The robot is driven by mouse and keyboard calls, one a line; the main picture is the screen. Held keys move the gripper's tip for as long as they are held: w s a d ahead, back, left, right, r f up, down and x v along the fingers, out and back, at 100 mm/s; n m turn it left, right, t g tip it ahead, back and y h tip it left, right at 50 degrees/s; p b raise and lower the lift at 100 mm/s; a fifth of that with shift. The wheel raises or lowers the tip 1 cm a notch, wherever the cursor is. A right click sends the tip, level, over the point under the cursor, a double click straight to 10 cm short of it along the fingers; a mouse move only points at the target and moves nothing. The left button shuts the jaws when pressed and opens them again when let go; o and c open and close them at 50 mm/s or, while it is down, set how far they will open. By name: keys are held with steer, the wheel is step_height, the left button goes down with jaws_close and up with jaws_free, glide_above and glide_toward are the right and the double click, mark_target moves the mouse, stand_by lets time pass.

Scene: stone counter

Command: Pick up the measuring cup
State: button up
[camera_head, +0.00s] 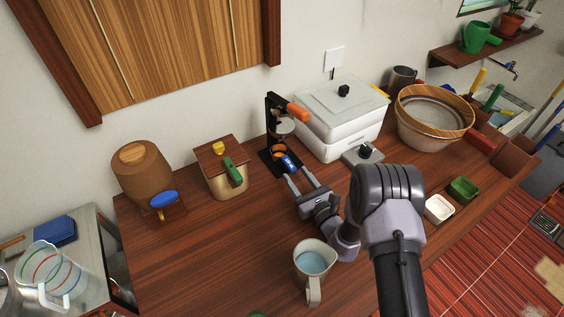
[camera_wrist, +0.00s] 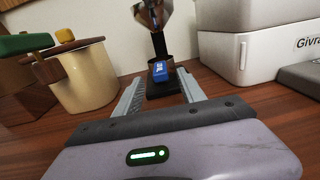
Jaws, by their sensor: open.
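A clear measuring cup (camera_head: 50,272) with red and green marking lines stands at the far left on a metal surface, its handle toward the front. A pale jug with a handle and blue contents (camera_head: 312,262) stands on the wooden counter, in front of my wrist. My gripper (camera_head: 296,175) is open and points toward the back of the counter, well away from the clear cup. Ahead of its fingers (camera_wrist: 160,88) is a small blue item (camera_wrist: 162,70) at the foot of a black stand. Neither cup shows in the wrist view.
The black stand (camera_head: 270,120) has an orange handle. A white box (camera_head: 340,125) stands to its right. A cream canister (camera_head: 228,180) and a brown barrel-shaped container (camera_head: 142,172) stand to the left. The front left of the wooden counter (camera_head: 200,265) is clear.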

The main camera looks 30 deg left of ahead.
mark_target(289, 165)
steer(key=b+x, duration=0.2)
steer(key=x, duration=0.4)
steer(key=shift+w+f, duration=0.1)
steer(key=shift+f, duration=0.05)
jaws_close()
